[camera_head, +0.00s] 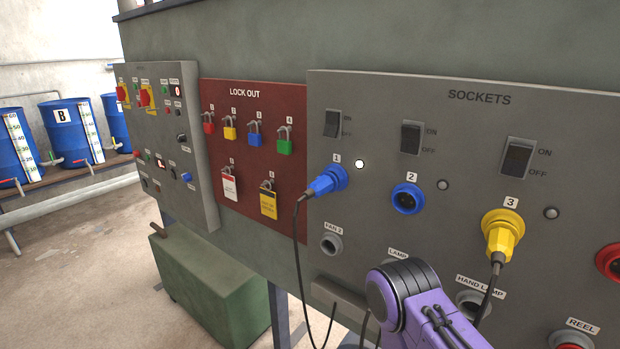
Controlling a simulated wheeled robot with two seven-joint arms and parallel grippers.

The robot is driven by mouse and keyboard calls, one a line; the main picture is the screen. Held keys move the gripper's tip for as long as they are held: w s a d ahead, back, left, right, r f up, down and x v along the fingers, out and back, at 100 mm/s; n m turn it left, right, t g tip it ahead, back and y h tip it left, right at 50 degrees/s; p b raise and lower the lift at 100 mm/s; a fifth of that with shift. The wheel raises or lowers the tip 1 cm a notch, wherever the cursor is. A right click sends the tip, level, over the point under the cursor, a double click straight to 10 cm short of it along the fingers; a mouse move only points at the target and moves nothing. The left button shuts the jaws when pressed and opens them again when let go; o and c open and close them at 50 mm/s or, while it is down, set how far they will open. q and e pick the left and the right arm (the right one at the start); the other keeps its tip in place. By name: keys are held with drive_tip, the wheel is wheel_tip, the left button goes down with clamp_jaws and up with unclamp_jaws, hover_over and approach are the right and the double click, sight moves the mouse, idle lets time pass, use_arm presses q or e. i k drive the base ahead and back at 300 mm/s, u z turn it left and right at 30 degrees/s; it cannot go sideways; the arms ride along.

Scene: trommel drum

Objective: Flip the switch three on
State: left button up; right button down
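Switch three (517,159) is a black rocker in a grey frame on the sockets panel (470,130). ON is printed at its upper right and OFF at its lower right. Its tilt is hard to tell. Below it is the yellow socket 3 (502,232) with a yellow plug and black cable in it. The round lamp (551,213) beside that socket looks grey and unlit. A purple link of my arm shows at the bottom, below the switches and apart from them. Neither of my grippers is in view.
Switch one (332,123) and switch two (410,137) are to the left. The lamp (360,164) by socket 1 glows white. A blue plug (326,182) sits in socket 1. The red lock out panel (252,140) holds several padlocks. The space before switch three looks clear.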

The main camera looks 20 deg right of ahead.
sight(517, 156)
drive_tip(key=u, duration=0.05)
drive_tip(key=k, duration=0.9)
drive_tip(key=u, duration=0.95)
drive_tip(key=i, duration=0.65)
drive_tip(key=z, duration=2.3)
drive_tip(key=i, duration=0.5)
drive_tip(key=z, duration=0.2)
